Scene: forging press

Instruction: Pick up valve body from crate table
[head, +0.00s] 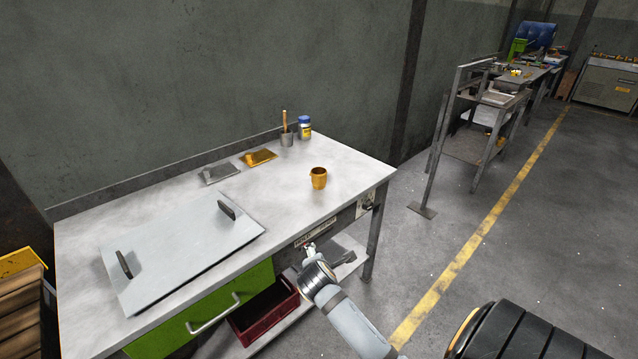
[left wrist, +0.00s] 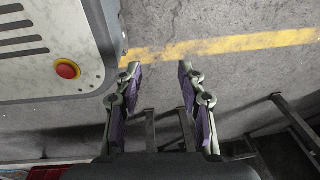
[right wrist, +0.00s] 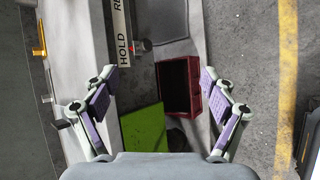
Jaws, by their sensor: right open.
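A brass-coloured cup-shaped part (head: 318,178), which looks like the valve body, stands upright on the right part of the grey metal table (head: 285,205). My right gripper (head: 310,250) is in front of the table's front edge, below and apart from this part. In the right wrist view its fingers (right wrist: 157,75) are spread with nothing between them. The left gripper is outside the head view. The left wrist view shows its fingers (left wrist: 157,69) apart and empty above the floor.
On the table are a large plate with two handles (head: 180,250), a grey and a gold scoop-like piece (head: 258,157), and a blue-lidded jar (head: 304,127). Below are a green drawer (head: 205,322) and a red crate (head: 263,312). A machine with a red button (left wrist: 67,69) is near the left gripper.

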